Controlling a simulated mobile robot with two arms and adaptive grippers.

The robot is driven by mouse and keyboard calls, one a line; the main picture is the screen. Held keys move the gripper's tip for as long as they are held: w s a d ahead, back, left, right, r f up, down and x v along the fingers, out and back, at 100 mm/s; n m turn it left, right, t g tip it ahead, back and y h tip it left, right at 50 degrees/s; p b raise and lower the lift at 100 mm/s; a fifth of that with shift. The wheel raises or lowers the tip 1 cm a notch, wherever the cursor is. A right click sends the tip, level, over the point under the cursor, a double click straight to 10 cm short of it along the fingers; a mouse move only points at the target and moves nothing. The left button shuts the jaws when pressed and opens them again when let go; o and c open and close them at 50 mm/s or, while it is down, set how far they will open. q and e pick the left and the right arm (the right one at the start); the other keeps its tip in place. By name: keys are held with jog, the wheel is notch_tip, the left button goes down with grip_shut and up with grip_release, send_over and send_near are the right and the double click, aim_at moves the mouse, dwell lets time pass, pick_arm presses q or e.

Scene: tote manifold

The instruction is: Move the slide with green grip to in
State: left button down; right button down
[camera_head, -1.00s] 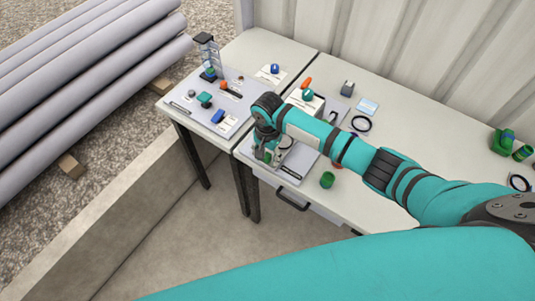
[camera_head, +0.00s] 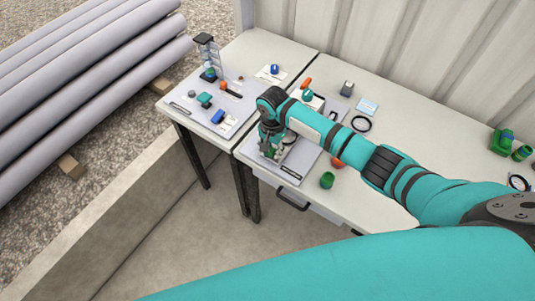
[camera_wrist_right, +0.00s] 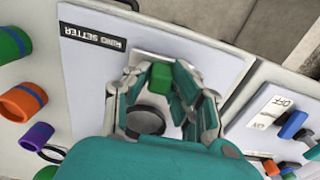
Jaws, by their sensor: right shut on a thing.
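The slide's green grip (camera_wrist_right: 161,76) shows as a small green block in the right wrist view, between the fingertips of my right gripper (camera_wrist_right: 163,88). My right gripper is shut on it. The fingers stand over a pale plate (camera_wrist_right: 196,62) on the panel labelled RING SETTER (camera_wrist_right: 80,75). A dark round disc (camera_wrist_right: 146,120) lies beside the grip, partly behind my wrist. My left gripper is not in view.
A green ring (camera_head: 327,180) stands right of the panel. Orange (camera_wrist_right: 22,103) and purple (camera_wrist_right: 37,136) rings show in the wrist view. A neighbouring panel (camera_head: 187,106) carries a blue switch handle (camera_head: 218,116).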

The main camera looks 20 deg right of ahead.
aim_at(287, 136)
jog(key=w+d, duration=0.2)
jog(key=d, duration=0.1)
jog(key=w+d+b, duration=0.1)
jog(key=w+d, duration=0.2)
jog(key=shift+w+d, duration=0.15)
jog(key=shift+d, duration=0.15)
jog(key=shift+w+d, duration=0.15)
jog(key=shift+d, duration=0.05)
jog(key=shift+r, duration=0.15)
jog(key=c, duration=1.2)
grip_release()
jog(key=shift+d, duration=0.15)
jog(key=shift+o, duration=0.2)
jog(key=shift+r, duration=0.2)
notch_tip(287, 136, up, 11)
jog(key=shift+r, duration=0.2)
